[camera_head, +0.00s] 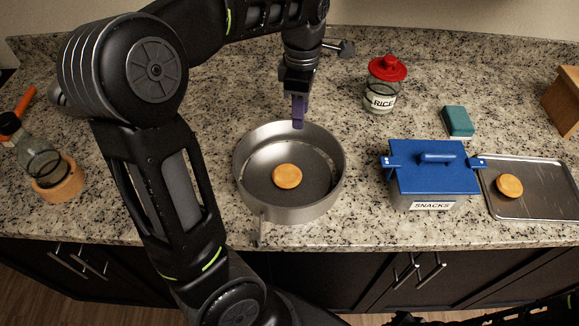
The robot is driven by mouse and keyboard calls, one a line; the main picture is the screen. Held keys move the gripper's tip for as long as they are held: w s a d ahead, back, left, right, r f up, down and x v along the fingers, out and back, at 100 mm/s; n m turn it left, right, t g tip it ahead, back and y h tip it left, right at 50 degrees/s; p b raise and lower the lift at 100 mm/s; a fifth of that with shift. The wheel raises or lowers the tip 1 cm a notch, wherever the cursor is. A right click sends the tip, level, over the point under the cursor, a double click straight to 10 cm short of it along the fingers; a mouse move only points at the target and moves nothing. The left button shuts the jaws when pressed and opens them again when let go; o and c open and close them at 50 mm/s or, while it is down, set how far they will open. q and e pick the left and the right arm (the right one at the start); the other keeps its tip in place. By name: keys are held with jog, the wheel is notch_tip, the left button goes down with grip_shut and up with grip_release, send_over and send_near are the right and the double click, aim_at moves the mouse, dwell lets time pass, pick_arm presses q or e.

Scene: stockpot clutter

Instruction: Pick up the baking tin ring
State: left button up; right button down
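The baking tin ring (337,192) is a round grey metal wall standing on the counter, with a small latch-like piece at its front left. A round golden-brown bun or cookie lies inside it on a grey floor. My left gripper (298,122) points down at the ring's far rim, with its purple fingers close to the rim or just above it. Whether they touch the rim I cannot tell. The fingers are seen nearly edge-on, so any gap between them is hidden. My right gripper is not in view.
A blue-lidded box (433,180) labelled SNACKS stands right of the ring, beside a metal tray (540,190) holding another bun (509,186). A red-lidded RICE jar (383,90) and teal sponge (458,121) are behind. A glass bottle (40,160) in a wooden holder (60,183) stands far left.

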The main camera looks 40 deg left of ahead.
pick_arm(q)
notch_tip(320, 180, down, 5)
jog(key=shift+f+p, duration=0.1)
jog(key=shift+p, duration=0.4)
jog(key=shift+c, duration=0.5)
grip_shut()
dwell(1.1)
